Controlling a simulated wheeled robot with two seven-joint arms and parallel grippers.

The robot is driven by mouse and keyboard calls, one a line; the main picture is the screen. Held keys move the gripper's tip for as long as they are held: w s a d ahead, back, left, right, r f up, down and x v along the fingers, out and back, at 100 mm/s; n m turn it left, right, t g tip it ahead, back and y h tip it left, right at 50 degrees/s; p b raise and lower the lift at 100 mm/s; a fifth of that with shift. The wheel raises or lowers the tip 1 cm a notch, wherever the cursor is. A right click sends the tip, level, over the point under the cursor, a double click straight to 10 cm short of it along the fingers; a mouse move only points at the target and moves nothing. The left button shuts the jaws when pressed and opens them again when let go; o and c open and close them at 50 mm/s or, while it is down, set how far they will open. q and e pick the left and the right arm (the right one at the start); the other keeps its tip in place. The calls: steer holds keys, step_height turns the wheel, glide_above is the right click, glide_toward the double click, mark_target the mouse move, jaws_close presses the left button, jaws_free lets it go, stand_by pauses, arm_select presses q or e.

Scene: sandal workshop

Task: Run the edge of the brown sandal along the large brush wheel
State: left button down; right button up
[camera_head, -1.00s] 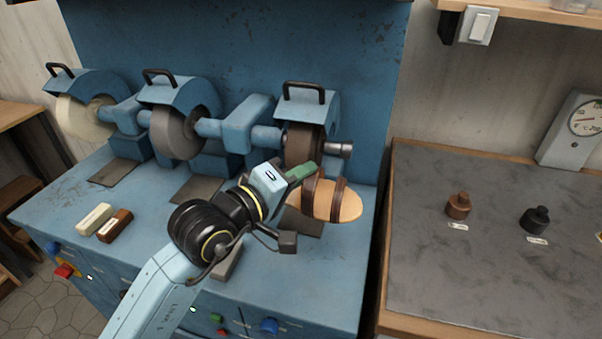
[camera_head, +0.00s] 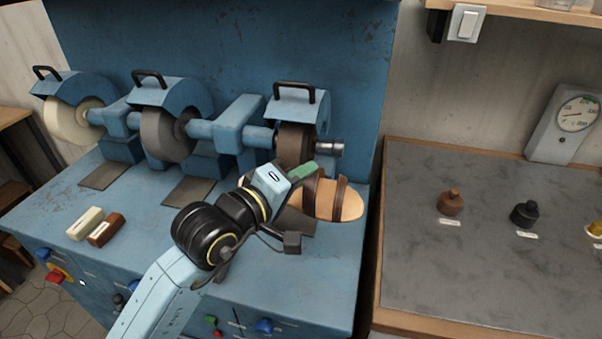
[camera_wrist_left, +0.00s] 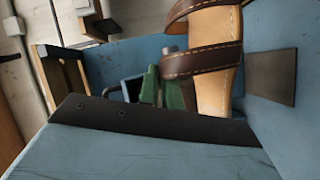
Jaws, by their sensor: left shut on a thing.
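The brown sandal (camera_head: 343,203), a tan sole with dark brown straps, is held above the blue bench in front of the rightmost wheel. It also shows large in the left wrist view (camera_wrist_left: 213,88). My left gripper (camera_head: 303,172) has green fingers and is shut on the sandal's left side; the fingers also show in the left wrist view (camera_wrist_left: 160,88). The dark brown wheel (camera_head: 294,145) under the right hood looks like the brush wheel. Its lower part is hidden behind my gripper and the sandal, so I cannot tell whether they touch. My right gripper is out of view.
A grey wheel (camera_head: 165,135) and a cream wheel (camera_head: 68,120) stand to the left on the same machine. A cream bar (camera_head: 85,222) and a brown bar (camera_head: 106,230) lie on the bench. A grey-topped table (camera_head: 450,270) with small bottles stands at right.

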arm_select(q)
steer(key=shift+d+r, duration=0.1)
steer(key=shift+d, duration=0.25)
steer(key=shift+s+d, duration=0.15)
steer(key=shift+d, duration=0.35)
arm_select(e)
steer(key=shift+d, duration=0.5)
arm_select(q)
steer(key=shift+d, duration=0.1)
steer(key=shift+s+d, duration=0.15)
steer(key=shift+d, duration=0.55)
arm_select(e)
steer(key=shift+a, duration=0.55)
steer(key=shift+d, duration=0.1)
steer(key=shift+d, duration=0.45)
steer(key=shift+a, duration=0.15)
